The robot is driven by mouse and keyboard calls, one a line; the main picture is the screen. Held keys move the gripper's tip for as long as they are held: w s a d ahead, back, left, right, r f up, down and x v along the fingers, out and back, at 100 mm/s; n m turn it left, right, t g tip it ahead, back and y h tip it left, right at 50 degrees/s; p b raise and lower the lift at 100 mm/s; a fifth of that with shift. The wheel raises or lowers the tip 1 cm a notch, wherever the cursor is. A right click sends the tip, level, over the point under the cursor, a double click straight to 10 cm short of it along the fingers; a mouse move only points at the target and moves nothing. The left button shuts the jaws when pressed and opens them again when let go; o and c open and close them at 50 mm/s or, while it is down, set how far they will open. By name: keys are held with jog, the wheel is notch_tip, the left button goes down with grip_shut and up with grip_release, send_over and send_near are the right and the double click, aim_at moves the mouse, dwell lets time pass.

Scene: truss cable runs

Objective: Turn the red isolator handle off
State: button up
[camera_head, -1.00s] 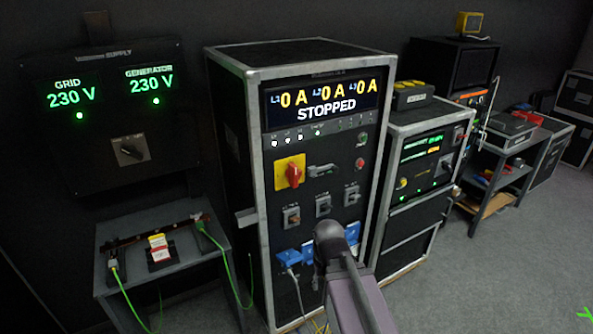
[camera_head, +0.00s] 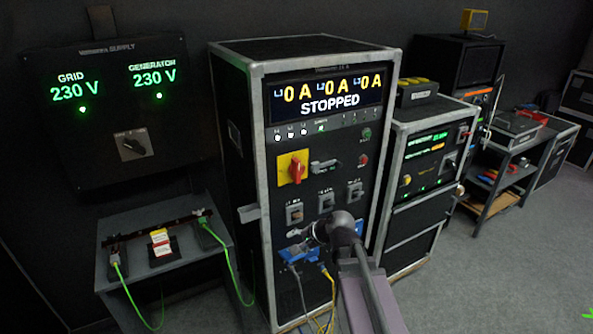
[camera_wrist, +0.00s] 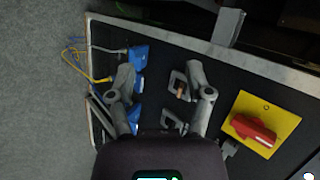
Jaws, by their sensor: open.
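The red isolator handle (camera_head: 297,169) sits on a yellow plate (camera_head: 284,175) on the front of the tall black cabinet, below its "STOPPED" display. The handle stands roughly upright in the head view. In the wrist view, which is turned sideways, the red handle (camera_wrist: 253,130) and yellow plate (camera_wrist: 273,107) are at the right. My gripper (camera_wrist: 160,72) is open and empty, its two fingers spread to the left of the handle there. In the head view my gripper (camera_head: 312,231) is below the handle, in front of the lower cabinet, small and partly hard to make out.
Small switches (camera_head: 326,200) and blue sockets (camera_head: 294,253) with plugged cables lie below the handle. A grey bracket (camera_head: 249,212) juts from the cabinet's left side. A low table (camera_head: 185,261) stands left, a smaller rack (camera_head: 417,205) right. Grey floor is open at right.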

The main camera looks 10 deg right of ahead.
jog(key=w+d+r+m+t+b, duration=0.1)
jog(key=w+d+r+m+t, duration=0.3)
jog(key=m, duration=0.7)
jog(key=w+d+r+m+t+b, duration=0.1)
jog(key=w+d+r+m+t, duration=0.4)
jog(key=m, duration=0.6)
jog(key=w+r+t, duration=0.1)
jog(key=w+t, duration=0.1)
jog(key=w, duration=0.1)
jog(key=shift+w+r+h, duration=0.2)
jog(key=shift+r+h, duration=0.1)
jog(key=shift+h, duration=0.1)
jog(key=shift+a, duration=0.1)
